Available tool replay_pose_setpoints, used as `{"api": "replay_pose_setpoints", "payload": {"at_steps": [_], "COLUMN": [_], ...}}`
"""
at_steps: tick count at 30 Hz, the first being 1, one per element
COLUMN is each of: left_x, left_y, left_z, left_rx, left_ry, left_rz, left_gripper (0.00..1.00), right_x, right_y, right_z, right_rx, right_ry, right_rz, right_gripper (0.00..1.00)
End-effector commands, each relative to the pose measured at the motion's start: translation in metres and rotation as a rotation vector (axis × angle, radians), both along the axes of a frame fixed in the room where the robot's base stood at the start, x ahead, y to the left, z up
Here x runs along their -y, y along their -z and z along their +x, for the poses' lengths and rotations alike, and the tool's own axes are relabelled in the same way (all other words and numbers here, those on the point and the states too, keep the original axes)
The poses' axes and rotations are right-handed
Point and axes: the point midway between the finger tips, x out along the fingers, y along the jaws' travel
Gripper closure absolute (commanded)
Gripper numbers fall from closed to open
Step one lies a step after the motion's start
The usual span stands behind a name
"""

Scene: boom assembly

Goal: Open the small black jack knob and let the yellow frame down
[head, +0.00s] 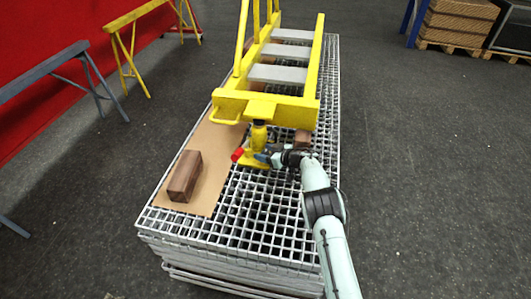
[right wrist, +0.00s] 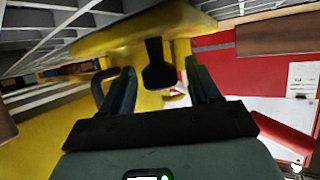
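The yellow frame (head: 309,84) with grey treads lies over the grating stack, its near end above the yellow jack (head: 258,136). The jack stands on the grating and has a red part (head: 237,154) at its left. My right gripper (head: 264,158) is low at the jack's base, reaching in from the right. In the right wrist view, the small black jack knob (right wrist: 157,66) shows between and beyond the fingers of my right gripper (right wrist: 162,82). The fingers are apart, and I see no clear contact with the knob. My left gripper is not in view.
The grating stack (head: 240,240) carries a cardboard sheet (head: 205,150), a brown block (head: 185,177) on it, and another brown block (head: 303,138) right of the jack. Trestles (head: 128,60) stand at the left before a red wall. The floor right of the stack is clear.

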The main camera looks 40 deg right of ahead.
Motion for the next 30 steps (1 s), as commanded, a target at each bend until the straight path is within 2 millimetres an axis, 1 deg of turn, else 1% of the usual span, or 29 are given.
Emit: {"api": "replay_pose_setpoints", "payload": {"at_steps": [6, 8, 11, 14, 21, 24, 27, 30], "left_x": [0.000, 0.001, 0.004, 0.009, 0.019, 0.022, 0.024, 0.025], "left_y": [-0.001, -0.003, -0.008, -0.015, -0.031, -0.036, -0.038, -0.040], "left_z": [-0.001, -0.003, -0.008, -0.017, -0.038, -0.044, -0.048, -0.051], "left_rx": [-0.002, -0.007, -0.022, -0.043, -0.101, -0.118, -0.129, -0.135], "left_ry": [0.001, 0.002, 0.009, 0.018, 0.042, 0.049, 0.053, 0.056], "left_rz": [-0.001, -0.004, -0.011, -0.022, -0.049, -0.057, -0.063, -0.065], "left_gripper": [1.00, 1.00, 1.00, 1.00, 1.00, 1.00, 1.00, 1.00], "right_x": [0.000, 0.001, 0.004, 0.007, 0.016, 0.018, 0.021, 0.022], "right_y": [-0.001, -0.003, -0.009, -0.017, -0.038, -0.044, -0.048, -0.050], "right_z": [-0.002, -0.005, -0.016, -0.032, -0.081, -0.098, -0.110, -0.118], "right_rx": [0.000, 0.000, 0.000, 0.001, 0.001, 0.001, 0.001, 0.000], "right_ry": [0.000, 0.000, 0.001, 0.004, 0.004, 0.003, 0.002, 0.001], "right_rz": [0.001, 0.001, 0.002, 0.003, 0.002, 0.001, 0.000, 0.000], "right_gripper": [0.39, 0.39, 0.39, 0.39, 0.39, 0.39, 0.39, 0.39]}}
